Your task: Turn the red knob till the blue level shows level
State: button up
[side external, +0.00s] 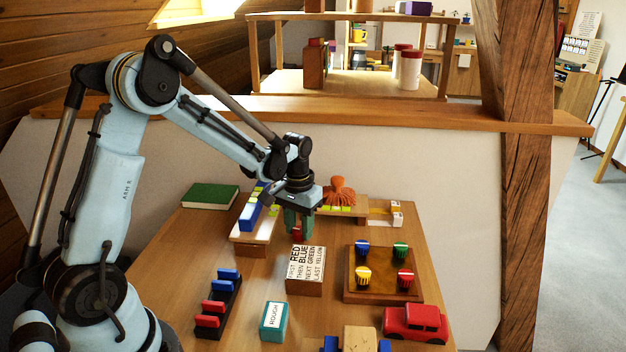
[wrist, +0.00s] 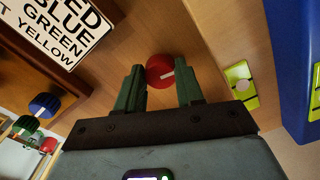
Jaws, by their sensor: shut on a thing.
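My gripper (side external: 298,222) reaches down over the table, its green fingers closed on the sides of the red knob (wrist: 160,71). In the side view only a small part of the red knob (side external: 297,234) shows below the fingers. The blue level (side external: 250,214) is a blue bar on a pale-topped stand, left of my gripper and partly hidden by it. In the wrist view the blue body (wrist: 292,50) is at the right edge. A yellow-green vial (wrist: 240,85) with a pale bubble lies between knob and blue body; level reading is unclear.
A word sign (side external: 305,268) stands close in front of my gripper. A board of coloured knobs (side external: 383,290) is to the right, and an orange octopus-like figure (side external: 339,190) sits behind. A red toy car (side external: 414,323), a teal block (side external: 273,321) and a peg rack (side external: 218,302) stand nearer.

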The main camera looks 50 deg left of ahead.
aim_at(299, 230)
dwell(0.4)
jog(key=o, duration=1.1)
jog(key=shift+c, duration=0.2)
notch_tip(299, 230, up, 12)
jog(key=shift+r, duration=0.1)
jog(key=s+d+m+t, duration=0.3)
jog(key=s+d+t, duration=0.4)
jog(key=s+d, duration=0.3)
jog(key=shift+s+d+m, duration=0.25)
jog(key=shift+s+m, duration=0.15)
jog(key=shift+s, duration=0.15)
